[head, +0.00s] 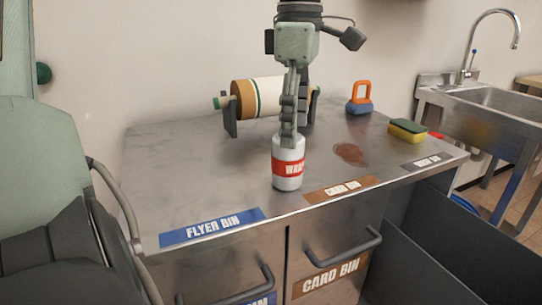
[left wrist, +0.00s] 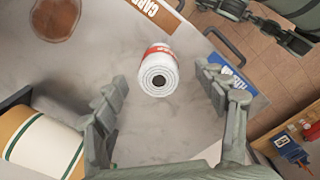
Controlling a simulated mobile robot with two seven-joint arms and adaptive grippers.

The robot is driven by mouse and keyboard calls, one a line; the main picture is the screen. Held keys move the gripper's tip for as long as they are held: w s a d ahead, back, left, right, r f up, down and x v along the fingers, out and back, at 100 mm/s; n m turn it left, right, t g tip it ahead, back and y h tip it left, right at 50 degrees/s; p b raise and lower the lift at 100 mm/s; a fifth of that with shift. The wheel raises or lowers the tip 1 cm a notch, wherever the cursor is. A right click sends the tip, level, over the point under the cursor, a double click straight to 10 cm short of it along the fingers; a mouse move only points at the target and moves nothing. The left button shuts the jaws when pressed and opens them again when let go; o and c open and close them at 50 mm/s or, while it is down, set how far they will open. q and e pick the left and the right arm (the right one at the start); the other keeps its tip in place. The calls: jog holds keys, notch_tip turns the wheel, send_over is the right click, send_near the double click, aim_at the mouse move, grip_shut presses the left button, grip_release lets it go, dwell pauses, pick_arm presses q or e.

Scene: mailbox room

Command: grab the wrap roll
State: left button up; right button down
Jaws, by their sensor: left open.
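The wrap roll (head: 288,174) is a small white cylinder with a red "WRAP" label. It stands upright on the metal counter near its front edge. My left gripper (head: 291,138) comes down from above, pointing at the roll's top, and overlaps its upper part in the head view. In the left wrist view the roll's spiral top (left wrist: 158,78) shows in the gap between the two spread fingers of the left gripper (left wrist: 163,84), with clear space on both sides. The left gripper is open and empty. My right gripper is not in view.
Behind the gripper a large brown and white roll (head: 257,98) lies on a stand. A blue and orange padlock-shaped item (head: 359,98), a sponge (head: 407,130) and a brown stain (head: 350,153) are to the right. The counter's left side is clear. A sink (head: 495,97) stands far right.

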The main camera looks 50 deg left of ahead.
aim_at(288, 163)
pick_arm(q)
jog(key=shift+s+a+f, duration=0.15)
jog(key=shift+s+a, duration=0.05)
jog(key=shift+a, duration=0.35)
jog(key=shift+f, duration=0.35)
notch_tip(288, 163, down, 7)
jog(key=shift+w+d, duration=0.1)
jog(key=shift+c, duration=0.4)
jog(key=c, duration=1)
